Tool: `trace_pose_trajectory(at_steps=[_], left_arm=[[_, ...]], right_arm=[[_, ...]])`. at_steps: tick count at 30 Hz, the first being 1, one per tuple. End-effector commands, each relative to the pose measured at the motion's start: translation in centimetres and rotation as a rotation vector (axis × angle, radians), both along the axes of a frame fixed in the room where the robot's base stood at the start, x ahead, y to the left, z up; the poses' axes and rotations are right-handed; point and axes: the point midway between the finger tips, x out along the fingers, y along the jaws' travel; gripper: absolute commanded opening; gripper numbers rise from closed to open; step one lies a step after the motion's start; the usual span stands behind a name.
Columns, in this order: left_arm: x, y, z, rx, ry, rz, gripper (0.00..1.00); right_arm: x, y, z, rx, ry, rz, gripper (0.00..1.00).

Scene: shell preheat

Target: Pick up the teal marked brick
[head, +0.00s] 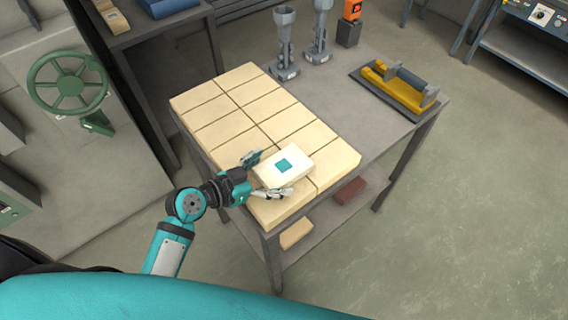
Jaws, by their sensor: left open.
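The teal marked brick (295,157) is a cream block with a teal square on its top. It lies on the layer of plain cream bricks (232,110) that covers the near-left part of the grey table. My left gripper (268,175) is open at the brick's left end, with one finger on its far side and one on its near side. I cannot tell whether the fingers touch it. My right gripper is not in view.
Two grey metal fixtures (285,45) stand at the table's back, near an orange device (352,12). A yellow tool in a grey tray (400,88) is at the right. Bricks lie on the lower shelf (325,215). A green handwheel (68,84) is at left.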

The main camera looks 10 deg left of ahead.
Motion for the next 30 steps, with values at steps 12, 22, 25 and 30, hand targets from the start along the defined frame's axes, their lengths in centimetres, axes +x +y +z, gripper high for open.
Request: trace_pose_trajectory(at_steps=[12,22,25,30], left_arm=[[0.12,-0.08,-0.16,0.001,0.000,0.000,0.78],[0.09,-0.07,-0.18,0.001,0.000,0.000,0.37],[0.13,-0.08,-0.07,0.000,-0.002,0.001,0.37],[0.14,-0.07,-0.04,0.000,-0.002,0.001,0.37]], right_arm=[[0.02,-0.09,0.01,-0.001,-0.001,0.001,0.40],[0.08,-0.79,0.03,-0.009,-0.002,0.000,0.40],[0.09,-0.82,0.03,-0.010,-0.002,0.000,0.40],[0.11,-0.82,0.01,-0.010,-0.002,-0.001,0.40]])
